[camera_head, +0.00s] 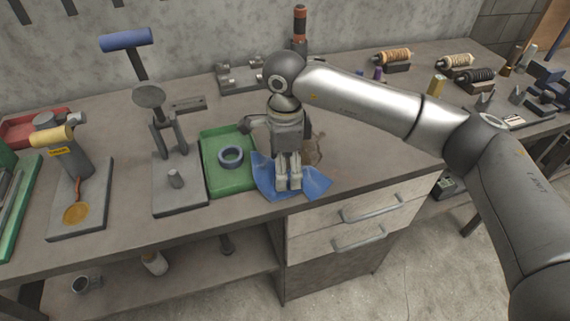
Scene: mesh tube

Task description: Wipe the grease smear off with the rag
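A blue rag (312,185) lies crumpled at the front edge of the workbench, just right of a green tray. My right gripper (289,184) points down onto the rag, with its fingertips at the cloth. The fingers are close together, but I cannot tell whether they are shut on the cloth. A brown grease smear (315,149) shows on the bench top just behind and right of the gripper, partly hidden by it. My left gripper is not in view.
The green tray (216,181) holds a blue-grey ring (231,157). Left of it stand a grey stand (180,197) and a board (78,216) with a yellow-handled tool. Wire spools (392,57) sit at the back right. The bench right of the smear is clear.

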